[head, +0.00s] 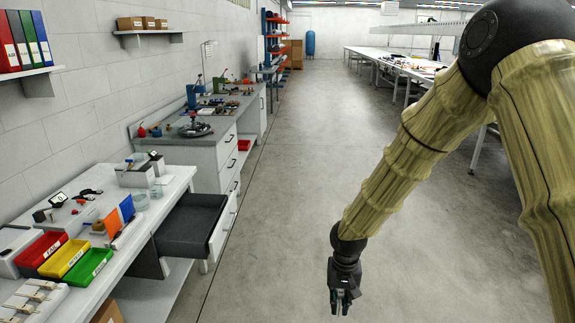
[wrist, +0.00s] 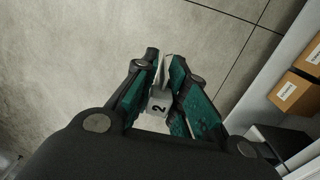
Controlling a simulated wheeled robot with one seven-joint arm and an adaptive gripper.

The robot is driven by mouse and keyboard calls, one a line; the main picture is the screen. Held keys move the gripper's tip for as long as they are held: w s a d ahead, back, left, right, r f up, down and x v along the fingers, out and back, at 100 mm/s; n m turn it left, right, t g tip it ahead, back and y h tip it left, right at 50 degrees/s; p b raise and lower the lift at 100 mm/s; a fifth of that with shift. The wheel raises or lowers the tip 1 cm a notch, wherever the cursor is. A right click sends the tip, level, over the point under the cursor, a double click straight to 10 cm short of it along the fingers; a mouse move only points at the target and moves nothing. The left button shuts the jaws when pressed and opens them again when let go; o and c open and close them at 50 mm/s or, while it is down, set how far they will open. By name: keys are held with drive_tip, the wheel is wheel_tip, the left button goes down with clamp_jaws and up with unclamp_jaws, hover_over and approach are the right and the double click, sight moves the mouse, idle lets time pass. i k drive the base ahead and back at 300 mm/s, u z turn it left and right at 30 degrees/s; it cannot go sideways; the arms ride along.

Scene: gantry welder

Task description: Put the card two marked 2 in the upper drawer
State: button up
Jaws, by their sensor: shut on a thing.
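My gripper (head: 341,307) hangs over open floor at the lower right of the head view, to the right of the bench. In the wrist view my gripper (wrist: 165,68) is shut on the card two (wrist: 159,105), a small pale piece marked with a black 2. The card sits between the teal finger pads, which hide part of it. In the head view I cannot make out the card clearly. An open drawer (head: 188,226), dark inside with a pale front, sticks out from the bench at the left, apart from my gripper. It looks empty.
The near bench (head: 160,200) holds red (head: 42,251), yellow (head: 65,258) and green (head: 88,267) bins, upright orange and blue cards, and small parts. Cardboard boxes (wrist: 297,90) show in the wrist view. The floor between is clear.

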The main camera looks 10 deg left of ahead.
sight(190, 229)
drive_tip(key=i, duration=3.65)
drive_tip(key=u, duration=3.05)
